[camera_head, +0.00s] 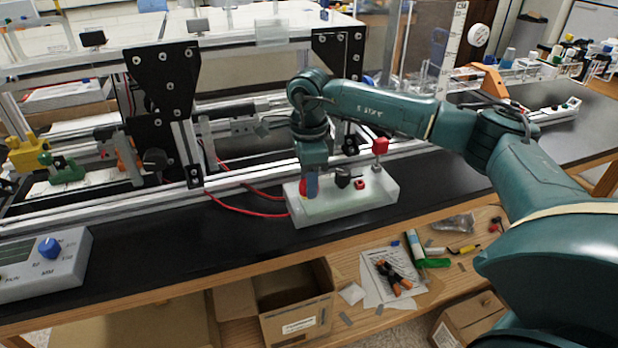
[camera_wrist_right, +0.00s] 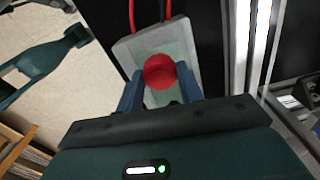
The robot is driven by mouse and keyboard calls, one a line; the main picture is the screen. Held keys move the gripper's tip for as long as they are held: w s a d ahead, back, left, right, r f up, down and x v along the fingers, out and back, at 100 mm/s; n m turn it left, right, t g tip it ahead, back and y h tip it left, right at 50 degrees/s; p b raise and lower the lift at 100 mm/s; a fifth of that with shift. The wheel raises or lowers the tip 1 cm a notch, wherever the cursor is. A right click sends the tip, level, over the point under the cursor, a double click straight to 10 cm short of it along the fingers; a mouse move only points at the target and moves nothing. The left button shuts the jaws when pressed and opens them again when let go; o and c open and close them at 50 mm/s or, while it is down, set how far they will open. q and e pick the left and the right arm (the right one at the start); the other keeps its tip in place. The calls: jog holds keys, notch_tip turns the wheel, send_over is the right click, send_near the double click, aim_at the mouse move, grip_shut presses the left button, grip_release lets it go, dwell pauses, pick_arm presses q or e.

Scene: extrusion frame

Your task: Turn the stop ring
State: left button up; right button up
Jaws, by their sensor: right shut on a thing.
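The stop ring (camera_head: 303,187) shows as a bit of red at the left end of a pale control box (camera_head: 335,210) on the black bench. In the wrist view the stop ring (camera_wrist_right: 160,71) is a round red head over the box. My right gripper (camera_head: 310,188) comes down on it from above, its blue fingers shut on the red head from both sides. The fingers hide most of the stop ring in the head view. My left gripper is in neither view.
The box also carries a black knob (camera_head: 343,178), a small red button (camera_head: 361,184) and a taller red-topped post (camera_head: 380,146). Red cables (camera_head: 245,211) leave its left side. An aluminium extrusion frame (camera_head: 100,205) stands close behind. A grey panel (camera_head: 45,262) with a blue knob lies left.

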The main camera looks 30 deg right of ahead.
jog(key=o, duration=1)
pick_arm(q)
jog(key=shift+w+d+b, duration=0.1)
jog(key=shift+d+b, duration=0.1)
jog(key=shift+b, duration=0.3)
pick_arm(e)
notch_tip(320, 180, up, 13)
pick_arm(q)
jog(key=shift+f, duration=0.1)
